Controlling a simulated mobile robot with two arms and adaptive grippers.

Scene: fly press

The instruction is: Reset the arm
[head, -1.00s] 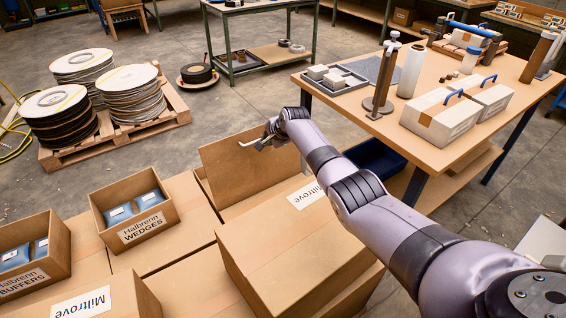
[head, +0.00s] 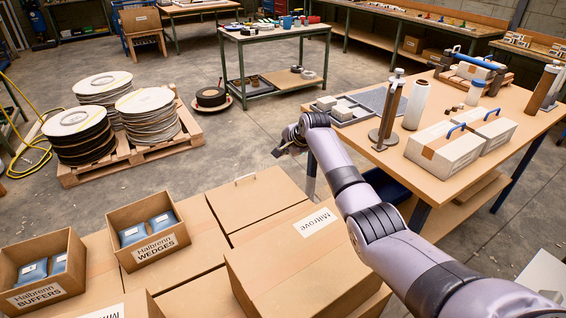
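My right arm (head: 375,225), pale lilac with dark joint bands, comes in from the lower right and reaches up and left. My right gripper (head: 284,147) is at its end, above the floor between the cardboard boxes and the workbench. It is small and turned so that I cannot tell whether its fingers are open or shut. No held object shows. My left gripper is not in view.
The workbench (head: 425,165) with a clamp stand (head: 389,115) and white cases (head: 445,148) is close to the right of my arm. A Miltrove box (head: 285,262) lies under the forearm. Open Halbrenn boxes (head: 150,240) stand at left.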

